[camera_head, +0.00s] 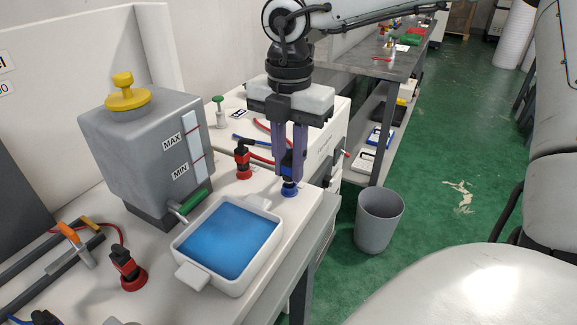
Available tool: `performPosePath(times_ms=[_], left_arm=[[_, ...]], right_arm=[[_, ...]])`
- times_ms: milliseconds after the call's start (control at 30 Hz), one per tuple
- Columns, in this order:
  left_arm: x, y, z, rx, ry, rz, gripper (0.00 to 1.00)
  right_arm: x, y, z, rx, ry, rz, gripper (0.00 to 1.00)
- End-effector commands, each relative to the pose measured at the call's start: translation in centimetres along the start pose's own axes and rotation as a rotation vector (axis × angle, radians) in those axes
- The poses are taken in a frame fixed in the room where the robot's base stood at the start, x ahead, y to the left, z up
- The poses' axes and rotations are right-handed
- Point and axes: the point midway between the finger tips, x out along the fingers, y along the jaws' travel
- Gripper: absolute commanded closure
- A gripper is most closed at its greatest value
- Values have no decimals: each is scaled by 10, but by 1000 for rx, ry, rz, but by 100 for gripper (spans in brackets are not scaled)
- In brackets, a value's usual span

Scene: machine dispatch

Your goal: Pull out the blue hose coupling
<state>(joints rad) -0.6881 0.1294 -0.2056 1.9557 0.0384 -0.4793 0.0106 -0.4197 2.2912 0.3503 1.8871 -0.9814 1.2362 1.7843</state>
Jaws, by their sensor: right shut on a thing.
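The blue hose coupling (289,187) stands on the white bench top near its right edge, right of the tray of blue liquid. Its blue base shows at the bench surface, and its upper part is partly hidden by the gripper fingers. My right gripper (289,165) comes down from above with its purple fingers shut on the coupling. I cannot tell whether the coupling is still seated in its base. A blue hose (250,138) runs in from the left behind the gripper. My left gripper is not in view.
A red coupling (243,160) stands just left of the gripper, another (127,268) at front left. A white tray (187,277) of blue liquid sits in front of a grey tank (130,135) with a yellow cap. A grey bin (379,222) stands on the green floor.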

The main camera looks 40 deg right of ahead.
Motion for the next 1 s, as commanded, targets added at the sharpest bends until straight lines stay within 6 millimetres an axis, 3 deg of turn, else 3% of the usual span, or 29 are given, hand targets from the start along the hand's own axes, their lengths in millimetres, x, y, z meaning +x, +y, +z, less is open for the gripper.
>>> performPosePath(times_ms=[1000], left_arm=[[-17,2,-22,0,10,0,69]], right_arm=[[-42,0,0,1,1,-1,100]])
